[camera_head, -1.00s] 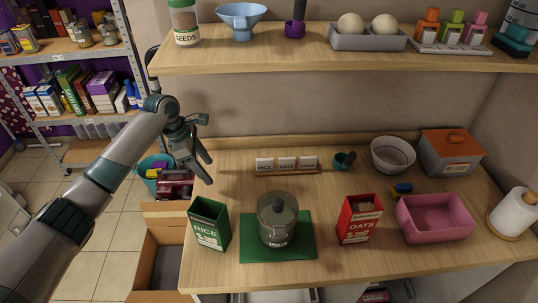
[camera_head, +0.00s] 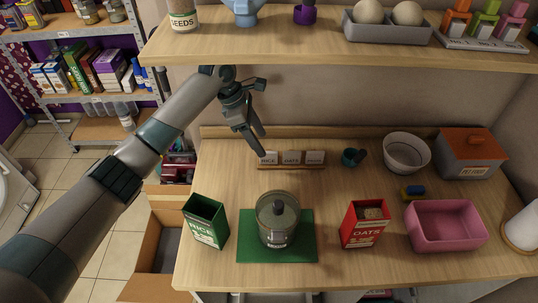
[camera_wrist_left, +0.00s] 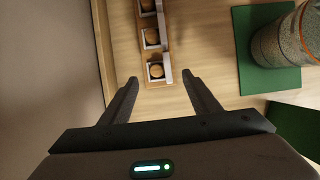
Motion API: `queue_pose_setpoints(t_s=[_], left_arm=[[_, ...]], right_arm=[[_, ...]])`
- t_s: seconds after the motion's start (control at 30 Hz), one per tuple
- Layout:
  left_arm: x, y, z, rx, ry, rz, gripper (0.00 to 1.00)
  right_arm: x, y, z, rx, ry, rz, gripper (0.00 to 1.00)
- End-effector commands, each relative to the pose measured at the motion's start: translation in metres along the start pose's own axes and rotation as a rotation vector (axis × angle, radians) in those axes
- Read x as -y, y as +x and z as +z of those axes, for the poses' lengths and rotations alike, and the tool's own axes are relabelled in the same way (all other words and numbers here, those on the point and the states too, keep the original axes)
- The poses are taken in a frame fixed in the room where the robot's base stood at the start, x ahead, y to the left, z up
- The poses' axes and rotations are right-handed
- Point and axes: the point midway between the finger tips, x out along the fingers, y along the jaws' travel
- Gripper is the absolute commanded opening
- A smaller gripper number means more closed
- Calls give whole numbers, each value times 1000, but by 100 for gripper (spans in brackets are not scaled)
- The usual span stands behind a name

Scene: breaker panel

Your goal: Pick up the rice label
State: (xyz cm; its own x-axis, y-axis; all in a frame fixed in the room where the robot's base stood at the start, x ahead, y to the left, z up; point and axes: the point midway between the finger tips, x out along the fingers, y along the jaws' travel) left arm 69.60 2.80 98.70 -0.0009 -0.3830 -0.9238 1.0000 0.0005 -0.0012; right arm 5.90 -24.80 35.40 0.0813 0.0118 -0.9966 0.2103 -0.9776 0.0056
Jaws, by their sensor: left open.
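The rice label (camera_head: 268,158) is a small white card at the left end of a wooden holder (camera_head: 291,166) on the counter, beside the oats label (camera_head: 291,157) and a third label (camera_head: 315,157). My left gripper (camera_head: 257,145) is open and empty, above and just left of the rice label. In the left wrist view the gripper (camera_wrist_left: 160,80) has its fingers apart, with the nearest label (camera_wrist_left: 159,72) just beyond and between the tips. My right gripper is not in view.
A green rice box (camera_head: 205,222) and a red oats box (camera_head: 363,224) stand either side of the canister. A pink bin (camera_head: 446,226), white bowl (camera_head: 406,153) and grey box (camera_head: 470,157) are at right. An upper shelf (camera_head: 330,45) overhangs the back of the counter.

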Motion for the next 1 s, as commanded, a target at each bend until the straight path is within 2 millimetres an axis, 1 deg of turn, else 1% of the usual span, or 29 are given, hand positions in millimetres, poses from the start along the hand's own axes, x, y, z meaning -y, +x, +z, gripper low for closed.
queue_pose_setpoints(t_s=[0.1,0.2,0.43,0.57,0.67,0.83,0.9,1.0], left_arm=[[0,10,1,-1,0,-2,56],[0,14,1,-1,1,0,56],[0,14,1,-1,1,0,56],[0,17,3,-1,1,0,56],[0,24,6,-2,1,-2,56],[-1,43,14,-3,-1,-2,56],[0,54,12,-2,-1,-3,56],[-1,62,12,-1,0,-1,56]], right_arm=[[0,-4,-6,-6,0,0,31],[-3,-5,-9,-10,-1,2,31],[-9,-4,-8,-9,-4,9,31],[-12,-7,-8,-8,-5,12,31],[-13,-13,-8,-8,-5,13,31],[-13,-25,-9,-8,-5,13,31],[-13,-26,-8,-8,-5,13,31],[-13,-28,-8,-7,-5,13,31]])
